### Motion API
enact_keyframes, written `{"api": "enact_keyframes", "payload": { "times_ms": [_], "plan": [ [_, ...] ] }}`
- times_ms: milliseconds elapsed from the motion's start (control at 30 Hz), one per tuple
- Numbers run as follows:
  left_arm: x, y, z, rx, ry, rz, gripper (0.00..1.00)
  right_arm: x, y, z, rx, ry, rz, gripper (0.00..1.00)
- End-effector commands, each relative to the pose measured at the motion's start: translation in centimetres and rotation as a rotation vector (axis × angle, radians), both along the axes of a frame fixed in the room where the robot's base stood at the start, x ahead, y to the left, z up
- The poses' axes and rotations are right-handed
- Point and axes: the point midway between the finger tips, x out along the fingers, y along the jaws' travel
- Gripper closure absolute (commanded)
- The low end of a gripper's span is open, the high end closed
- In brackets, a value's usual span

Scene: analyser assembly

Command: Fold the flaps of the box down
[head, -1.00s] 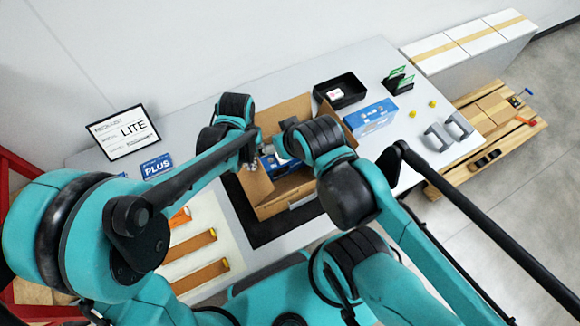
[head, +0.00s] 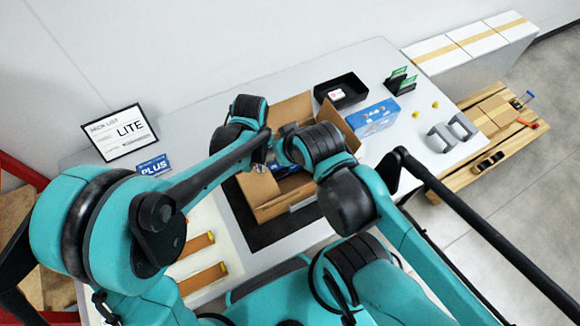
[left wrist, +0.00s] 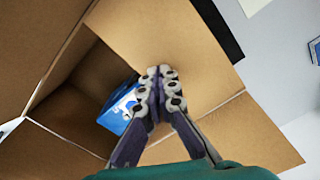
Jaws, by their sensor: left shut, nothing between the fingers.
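The open cardboard box (head: 272,208) stands on a dark mat on the table, with a flap raised at its back (head: 290,109). A blue carton lies inside it and shows in the left wrist view (left wrist: 118,108). My left gripper (head: 264,158) is over the left side of the box opening. In the left wrist view its fingers (left wrist: 160,80) are together and empty, in front of a brown flap (left wrist: 165,35). Another flap spreads out at lower right (left wrist: 255,132). My right wrist covers the box's right part, and my right gripper's fingers are mostly hidden.
A black tray (head: 341,90) and a blue-white carton (head: 373,118) stand behind and right of the box. Grey brackets (head: 452,132) lie farther right.

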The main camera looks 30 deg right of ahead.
Motion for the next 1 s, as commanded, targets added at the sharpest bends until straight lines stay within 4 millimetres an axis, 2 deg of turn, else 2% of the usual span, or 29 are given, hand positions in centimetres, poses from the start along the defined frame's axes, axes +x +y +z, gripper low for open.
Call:
{"api": "enact_keyframes", "payload": {
  "times_ms": [1000],
  "plan": [
    [-0.03,0.01,-0.78,0.0,0.0,0.0,1.0,0.02,-0.01,-0.66,0.0,-0.001,0.0,0.2]
  ]
}}
